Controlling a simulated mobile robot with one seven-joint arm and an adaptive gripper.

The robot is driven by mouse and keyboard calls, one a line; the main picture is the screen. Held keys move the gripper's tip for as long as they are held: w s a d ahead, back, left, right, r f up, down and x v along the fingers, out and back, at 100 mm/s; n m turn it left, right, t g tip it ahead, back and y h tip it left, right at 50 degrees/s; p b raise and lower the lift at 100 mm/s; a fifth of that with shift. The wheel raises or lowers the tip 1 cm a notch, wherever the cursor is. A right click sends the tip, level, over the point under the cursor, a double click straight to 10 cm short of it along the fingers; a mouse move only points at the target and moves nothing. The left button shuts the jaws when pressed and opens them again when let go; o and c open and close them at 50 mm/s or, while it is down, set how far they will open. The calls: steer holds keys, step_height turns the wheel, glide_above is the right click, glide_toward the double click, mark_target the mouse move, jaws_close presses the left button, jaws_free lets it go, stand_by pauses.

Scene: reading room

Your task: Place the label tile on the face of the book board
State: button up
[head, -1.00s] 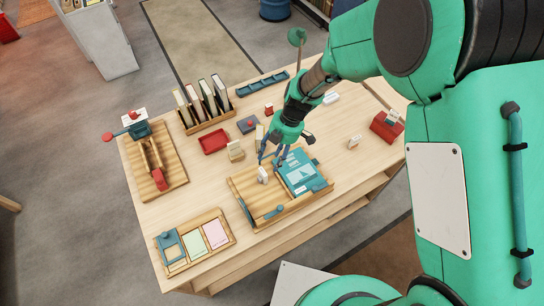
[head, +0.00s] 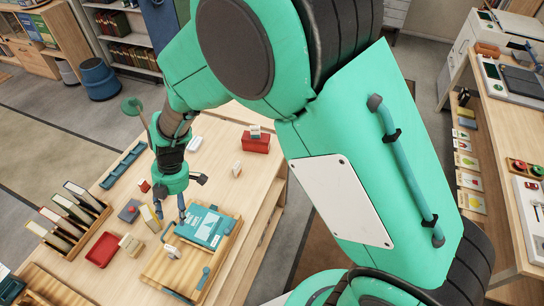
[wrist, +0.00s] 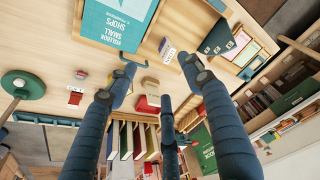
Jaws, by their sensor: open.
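The book board (head: 203,226) is a teal board with a pale title panel, lying on a wooden tray (head: 192,285); it also shows in the wrist view (wrist: 118,22). A small pale block that looks like the label tile (head: 172,252) stands on the tray, left of the board. In the wrist view, a small white tile with markings (wrist: 167,48) shows just beyond the fingers. My gripper (head: 175,217) is above the far left corner of the board, its blue fingers spread and empty in the wrist view (wrist: 158,78). I cannot tell whether a fingertip touches anything.
A red tray (head: 102,250), a cream block (head: 130,244) and a rack of upright books (head: 68,218) stand left of my gripper. A red box (head: 256,143) is at the back right. The tabletop between the red box and the wooden tray is mostly clear.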

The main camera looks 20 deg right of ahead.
steer(key=s+d+r+m+t, duration=0.2)
steer(key=d+r+m, duration=0.4)
steer(key=d+r, duration=0.4)
steer(key=s+d+r+m+t, duration=0.2)
steer(key=d+r+m, duration=0.4)
steer(key=r, duration=0.5)
steer(key=s+d+r+m+t+h, duration=0.1)
steer(key=s+d+r+m, duration=0.3)
steer(key=s+d+m, duration=0.1)
steer(key=s+d+r+m+t+h, duration=0.1)
steer(key=s+d+r+m+t, duration=0.1)
steer(key=s+d+r+m, duration=0.3)
steer(key=s+d+m, duration=0.1)
steer(key=s+d, duration=0.2)
steer(key=d, duration=0.2)
steer(key=shift+s+d+r+h, duration=0.2)
steer(key=shift+s+h, duration=0.1)
steer(key=shift+h, duration=0.1)
steer(key=shift+f, duration=0.1)
step_height(320, 180, down, 6)
steer(key=b, duration=0.6)
